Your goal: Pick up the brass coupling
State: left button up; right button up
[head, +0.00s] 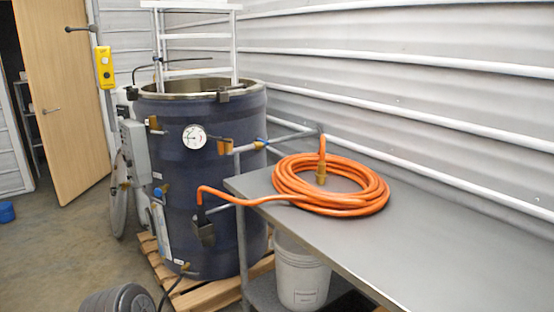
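The brass coupling (321,174) is a small gold-coloured fitting at the end of an orange hose (376,203). It points downward inside the hose coil, with a short length of hose rising above it. The coil lies on a grey metal table (445,232). I cannot tell whether the coupling touches the tabletop. Neither of my grippers is in the head view.
A dark blue tank (205,205) with a gauge (195,136) stands on a wooden pallet (205,295) left of the table. The hose's other end hangs in front of it. A white bucket (300,275) sits below the table. The tabletop's right part is clear; a corrugated wall stands behind.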

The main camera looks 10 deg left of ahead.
aim_at(321, 174)
jog(key=i+j, duration=0.15)
jog(key=j, duration=0.25)
jog(key=i+j, duration=0.2)
jog(key=j, duration=0.15)
jog(key=i+j, duration=0.15)
jog(key=j, duration=0.25)
jog(key=i+j, duration=0.15)
jog(key=j, duration=0.2)
jog(key=i+j+u, duration=0.1)
jog(key=j, duration=0.3)
jog(key=i+j, duration=0.25)
jog(key=j, duration=0.1)
